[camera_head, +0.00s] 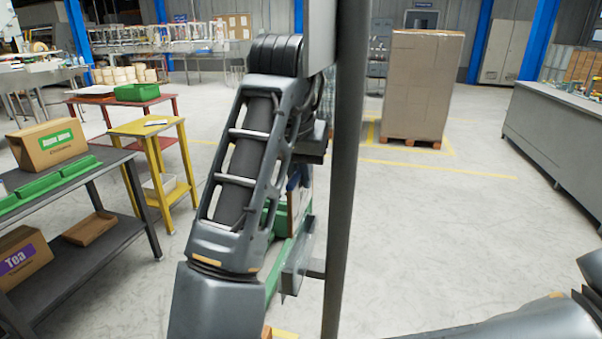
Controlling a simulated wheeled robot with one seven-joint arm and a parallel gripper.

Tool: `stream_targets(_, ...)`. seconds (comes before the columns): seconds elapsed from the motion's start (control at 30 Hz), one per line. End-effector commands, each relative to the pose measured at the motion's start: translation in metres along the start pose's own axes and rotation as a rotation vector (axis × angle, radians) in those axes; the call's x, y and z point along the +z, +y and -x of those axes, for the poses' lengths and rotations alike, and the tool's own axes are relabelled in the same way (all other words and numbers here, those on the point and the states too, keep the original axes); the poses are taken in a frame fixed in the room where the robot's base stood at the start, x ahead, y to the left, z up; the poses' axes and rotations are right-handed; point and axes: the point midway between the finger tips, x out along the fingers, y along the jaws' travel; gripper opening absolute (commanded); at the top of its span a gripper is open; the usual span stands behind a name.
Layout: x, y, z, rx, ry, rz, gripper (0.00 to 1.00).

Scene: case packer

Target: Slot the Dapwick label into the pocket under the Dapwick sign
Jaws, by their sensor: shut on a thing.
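I see no Dapwick label, Dapwick sign or pocket that I can make out in this view. My arm stands large in the middle and covers much of what is behind it. My gripper does not show. A green frame (275,285) with a pale board beside it is partly hidden behind my arm, and I cannot tell what it is.
A dark table (95,175) at left holds a cardboard box (47,143) and green trays (60,177); a purple-marked Tea box (20,258) is below. A yellow stand (140,128) is behind. A wrapped pallet load (422,85) and grey counter (555,128) flank open floor (440,230).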

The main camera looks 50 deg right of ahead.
Motion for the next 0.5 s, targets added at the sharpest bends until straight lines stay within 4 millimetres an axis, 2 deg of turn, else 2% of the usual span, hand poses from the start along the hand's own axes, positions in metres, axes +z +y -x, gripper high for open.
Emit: stream_targets(0.5,0.011,0.0,-0.028,-0.001,0.001,0.001,0.0)
